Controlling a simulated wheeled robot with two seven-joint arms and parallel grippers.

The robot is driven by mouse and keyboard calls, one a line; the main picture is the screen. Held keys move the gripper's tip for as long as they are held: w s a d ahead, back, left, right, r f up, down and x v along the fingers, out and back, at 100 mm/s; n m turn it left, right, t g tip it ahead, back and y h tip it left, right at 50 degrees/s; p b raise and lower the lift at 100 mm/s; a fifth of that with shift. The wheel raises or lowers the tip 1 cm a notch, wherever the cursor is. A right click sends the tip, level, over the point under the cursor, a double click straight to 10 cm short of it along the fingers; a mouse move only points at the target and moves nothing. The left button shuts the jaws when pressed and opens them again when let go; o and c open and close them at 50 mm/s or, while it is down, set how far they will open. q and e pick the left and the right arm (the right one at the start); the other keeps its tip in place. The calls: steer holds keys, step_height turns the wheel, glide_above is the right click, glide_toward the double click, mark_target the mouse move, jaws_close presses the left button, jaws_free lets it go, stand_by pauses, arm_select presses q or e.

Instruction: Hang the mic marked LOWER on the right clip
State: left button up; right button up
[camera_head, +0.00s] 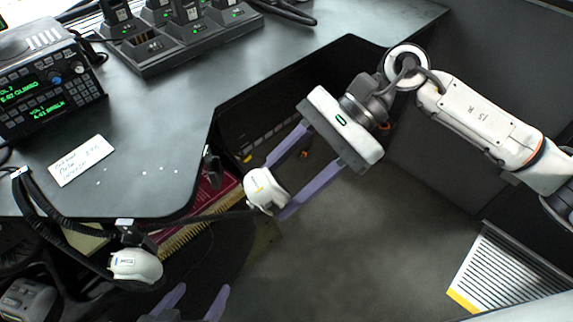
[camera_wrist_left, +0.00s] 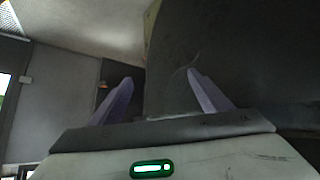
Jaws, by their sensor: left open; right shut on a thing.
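A white mic (camera_head: 266,190) with a dark cord is held between the purple fingers of my right gripper (camera_head: 283,184), out past the desk edge. A second white mic (camera_head: 136,265) hangs at the lower left, beneath a dark clip (camera_head: 131,236) at the desk edge. The marking on each mic is too small to read. Another small dark clip (camera_head: 210,168) sits on the desk edge further right, left of the held mic, with no mic on it. My left gripper (camera_head: 196,302) is open and empty at the bottom; its spread fingers also show in the left wrist view (camera_wrist_left: 160,98).
The grey desk (camera_head: 170,120) carries a radio unit (camera_head: 45,85), a charger rack (camera_head: 190,45) with handsets, and a paper note (camera_head: 82,161). Dark cords hang at the left. Red books (camera_head: 205,200) lie below the desk edge. The floor at centre is open; a striped step (camera_head: 510,270) is at right.

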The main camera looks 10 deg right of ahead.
steer(key=shift+w+a+f+m+t+y+b, duration=0.25)
steer(key=shift+w+a+f+m+t+y, duration=0.3)
steer(key=shift+w+a+m+t+y, duration=0.5)
steer(key=shift+w+a+f+m+t+y+b, duration=0.2)
steer(key=shift+w+a+f+m+t+y, duration=0.55)
steer(key=shift+w+m+t, duration=0.55)
steer(key=shift+w+a+f+m+t+y+b, duration=0.25)
steer(key=shift+w+a+f+m+t+y, duration=0.15)
steer(key=shift+w+a+m+t+y, duration=0.75)
steer(key=shift+w+d+r+h, duration=0.1)
steer(key=shift+w+h, duration=0.15)
steer(key=shift+h, duration=0.1)
steer(key=shift+b, duration=0.4)
steer(key=shift+f, duration=0.3)
steer(key=shift+f+b, duration=0.25)
steer(key=shift+b, duration=0.2)
steer(key=shift+f, duration=0.2)
